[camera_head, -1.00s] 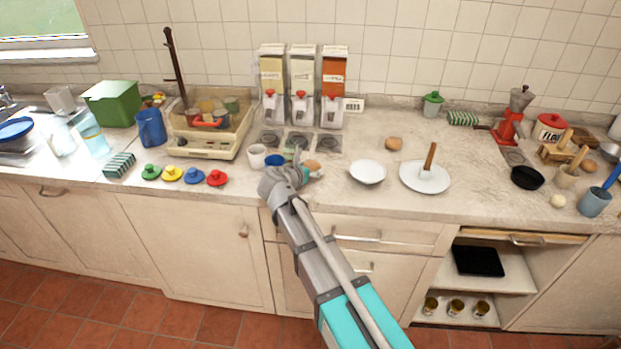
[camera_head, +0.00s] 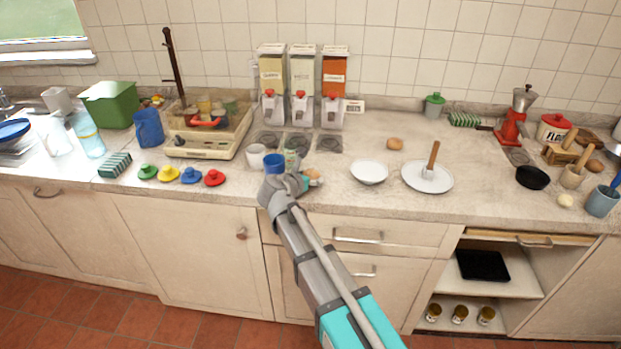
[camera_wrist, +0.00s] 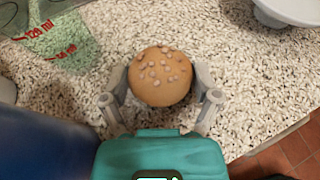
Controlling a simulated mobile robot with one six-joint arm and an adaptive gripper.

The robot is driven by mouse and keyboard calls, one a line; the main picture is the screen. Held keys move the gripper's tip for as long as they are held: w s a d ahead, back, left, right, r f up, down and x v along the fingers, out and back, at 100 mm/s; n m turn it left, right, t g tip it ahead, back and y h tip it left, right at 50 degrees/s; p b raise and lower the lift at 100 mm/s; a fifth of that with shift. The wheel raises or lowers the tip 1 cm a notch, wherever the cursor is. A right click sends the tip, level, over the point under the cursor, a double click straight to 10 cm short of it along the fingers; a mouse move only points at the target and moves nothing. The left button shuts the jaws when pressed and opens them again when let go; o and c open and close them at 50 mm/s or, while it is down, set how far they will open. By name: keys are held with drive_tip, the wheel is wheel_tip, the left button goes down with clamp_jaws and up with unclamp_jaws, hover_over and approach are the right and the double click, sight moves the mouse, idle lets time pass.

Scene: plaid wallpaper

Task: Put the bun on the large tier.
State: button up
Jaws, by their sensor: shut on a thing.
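The round brown bun with pale specks (camera_wrist: 160,76) is between the two fingers of my gripper (camera_wrist: 162,92) in the wrist view. My gripper is shut on it, close over the speckled counter. In the head view, the bun (camera_head: 313,178) shows at the tip of my gripper (camera_head: 306,181), partly hidden by it, near the counter's front edge. A wide white plate-like tier (camera_head: 441,185), with an upright wooden-handled post at its middle, stands to the right. A smaller white dish (camera_head: 369,173) stands between the bun and the wide tier.
A blue cup (camera_head: 274,163), a white cup (camera_head: 256,156) and a greenish measuring cup (camera_wrist: 62,38) stand close left of my gripper. A second brown bun-like thing (camera_head: 395,144) lies behind the dish. Dispensers (camera_head: 302,80) stand at the back. Clear counter lies behind the wide tier.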

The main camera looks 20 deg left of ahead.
drive_tip(key=shift+f, duration=0.15)
drive_tip(key=o, duration=0.9)
drive_tip(key=shift+r, duration=0.2)
drive_tip(key=shift+s+r, duration=0.1)
drive_tip(key=shift+s, duration=0.1)
drive_tip(key=shift+p+v, duration=2.4)
drive_tip(key=shift+v, duration=3.35)
